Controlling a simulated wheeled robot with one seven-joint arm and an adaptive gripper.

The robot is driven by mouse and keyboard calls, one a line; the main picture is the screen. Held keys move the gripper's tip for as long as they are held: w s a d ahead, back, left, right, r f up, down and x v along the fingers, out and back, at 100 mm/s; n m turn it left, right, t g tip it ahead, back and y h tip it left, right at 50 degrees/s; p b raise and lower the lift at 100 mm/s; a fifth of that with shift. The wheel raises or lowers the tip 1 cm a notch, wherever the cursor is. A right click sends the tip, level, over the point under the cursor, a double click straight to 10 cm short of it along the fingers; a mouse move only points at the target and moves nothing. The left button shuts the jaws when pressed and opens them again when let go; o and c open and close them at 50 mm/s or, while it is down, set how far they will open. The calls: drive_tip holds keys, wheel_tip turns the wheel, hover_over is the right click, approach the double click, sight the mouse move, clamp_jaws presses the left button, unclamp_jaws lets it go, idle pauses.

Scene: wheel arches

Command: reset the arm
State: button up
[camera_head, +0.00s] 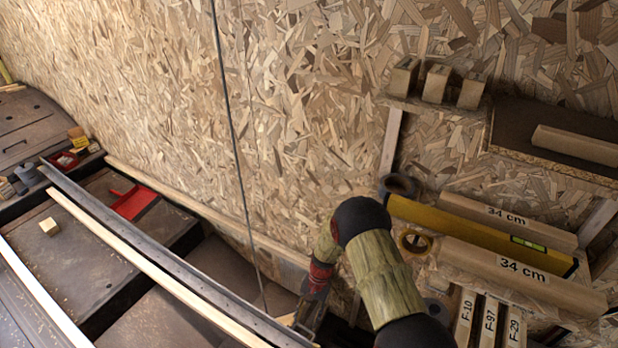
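My arm, pale wood-coloured with black joints, reaches up from the bottom of the head view and bends down to the left. My gripper (303,319) is at the bottom middle, pointing down near the right end of a long metal rail. It is small, dark and partly cut off by the bottom edge. I cannot make out whether its fingers are apart or closed, or whether anything is between them.
A shelf at right holds a yellow level (470,233), "34 cm" blocks (505,272) and a tape roll (415,241), close to my arm. At left are the metal rail (150,237), a red dustpan (133,201) and a small wood block (49,226). A cable (229,110) hangs before the chipboard wall.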

drive_tip(key=shift+n+g+h, duration=0.3)
drive_tip(key=shift+n+g, duration=0.1)
drive_tip(key=shift+g, duration=0.1)
drive_tip(key=s, duration=0.1)
drive_tip(key=s+d, duration=0.1)
drive_tip(key=s, duration=0.2)
drive_tip(key=shift+d+f, duration=0.15)
drive_tip(key=shift+d, duration=0.1)
drive_tip(key=s+d+r+n+t+b, duration=0.1)
drive_tip(key=s+d+r+t, duration=0.2)
drive_tip(key=r, duration=1.4)
drive_tip(key=s+d+r+n+t+h+b, duration=0.1)
drive_tip(key=s+d+r+t, duration=0.2)
drive_tip(key=s+d+r, duration=0.6)
drive_tip(key=s+d+r+n+t+b, duration=0.1)
drive_tip(key=s+d+r+t, duration=0.3)
drive_tip(key=r, duration=2.1)
drive_tip(key=shift+s+d+h, duration=0.4)
drive_tip(key=shift+s+d, duration=0.55)
drive_tip(key=shift+s, duration=0.8)
